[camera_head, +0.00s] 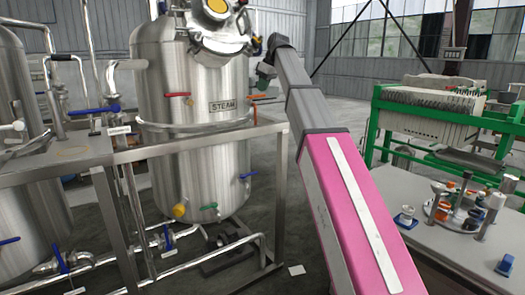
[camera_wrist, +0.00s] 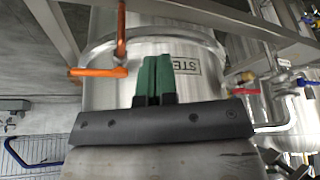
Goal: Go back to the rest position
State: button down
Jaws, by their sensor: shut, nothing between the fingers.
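My gripper shows in the wrist view (camera_wrist: 153,78), with its two green fingers side by side and shut, nothing between them. Behind the fingers is a steel tank (camera_wrist: 112,90) with a "STEAM" label (camera_wrist: 187,64). In the head view my arm, with a pink and white link, reaches up and away to the right of the steel tank (camera_head: 210,130).
A steel pipe frame (camera_head: 190,143) surrounds the tank, with a red-handled valve (camera_head: 177,95), a blue-handled valve (camera_head: 95,110) and a yellow knob (camera_head: 179,211). At right are a green-framed filter press (camera_head: 373,125) and a grey table (camera_head: 420,235) with small items. An orange handle (camera_wrist: 97,72) is close left of the fingers.

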jog(key=s+d+f+m+h, duration=0.1)
jog(key=s+d+f+m, duration=0.15)
jog(key=f, duration=0.95)
jog(key=s+d+f+m, duration=0.2)
jog(key=d+f, duration=0.2)
jog(key=f, duration=0.8)
jog(key=s+d+f+m+h, duration=0.1)
jog(key=s+d+f+m, duration=0.15)
jog(key=f, duration=0.85)
jog(key=s+d+f+m+g+h, duration=0.1)
jog(key=s+d+f, duration=0.4)
jog(key=s+f, duration=0.5)
jog(key=s+d+f+m+g+h, duration=0.1)
jog(key=s+d+f+m, duration=0.3)
jog(key=s+f, duration=0.7)
notch_tip(320, 180, down, 6)
jog(key=shift+s+d+f, duration=0.15)
jog(key=shift+s+d, duration=0.05)
jog(key=shift+d, duration=0.3)
jog(key=shift+a, duration=0.1)
